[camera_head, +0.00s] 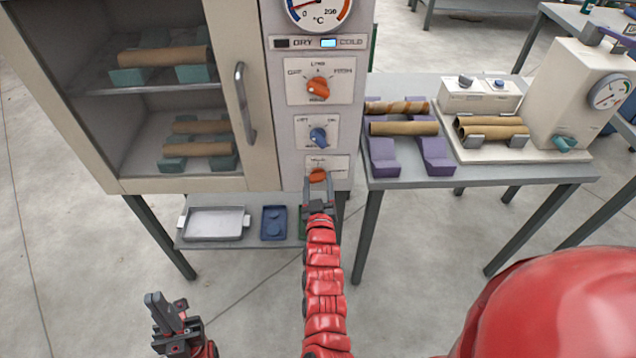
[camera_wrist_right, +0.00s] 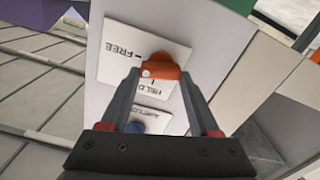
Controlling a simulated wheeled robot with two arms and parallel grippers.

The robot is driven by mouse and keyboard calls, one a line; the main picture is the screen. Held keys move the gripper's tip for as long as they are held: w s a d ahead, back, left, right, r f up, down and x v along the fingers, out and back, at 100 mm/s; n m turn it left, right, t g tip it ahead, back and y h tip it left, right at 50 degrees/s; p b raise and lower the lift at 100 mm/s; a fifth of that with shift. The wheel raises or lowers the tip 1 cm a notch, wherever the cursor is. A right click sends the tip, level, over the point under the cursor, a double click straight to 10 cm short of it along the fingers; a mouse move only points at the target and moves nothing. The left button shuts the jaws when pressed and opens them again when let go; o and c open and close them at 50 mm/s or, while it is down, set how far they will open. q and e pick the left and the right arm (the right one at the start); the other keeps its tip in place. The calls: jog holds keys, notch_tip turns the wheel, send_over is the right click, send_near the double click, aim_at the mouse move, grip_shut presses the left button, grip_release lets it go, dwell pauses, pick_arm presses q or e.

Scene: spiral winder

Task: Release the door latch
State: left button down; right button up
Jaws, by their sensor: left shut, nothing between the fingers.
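The pale cabinet's orange latch knob (camera_head: 318,175) is on the lowest panel plate, below the blue knob. In the right wrist view the latch knob (camera_wrist_right: 162,66) sits on a plate marked FREE and HELD. My right gripper (camera_head: 318,190) is at this knob, its open fingers (camera_wrist_right: 160,80) on either side; whether they touch it is unclear. The cabinet door (camera_head: 258,150) looks closed, with a vertical handle (camera_head: 243,103). My left gripper (camera_head: 160,302) is shut and empty, low at the left, away from the cabinet.
Behind the door glass, brown tubes (camera_head: 165,56) lie on teal supports. A shelf below holds a metal tray (camera_head: 214,222) and a blue dish (camera_head: 273,222). At right, a table (camera_head: 480,174) carries purple supports (camera_head: 383,165) with tubes and a beige machine (camera_head: 570,90). Floor before the cabinet is clear.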

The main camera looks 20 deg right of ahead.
jog(key=c, duration=0.6)
jog(key=shift+o, duration=0.2)
jog(key=shift+f+m+b, duration=0.25)
jog(key=shift+m+b, duration=0.75)
jog(key=shift+m, duration=0.1)
jog(key=shift+r+m, duration=0.15)
jog(key=shift+m, duration=0.25)
jog(key=shift+r, duration=0.15)
jog(key=o, duration=1.4)
jog(key=shift+c, duration=0.2)
jog(key=shift+s, duration=0.1)
jog(key=v, duration=1.7)
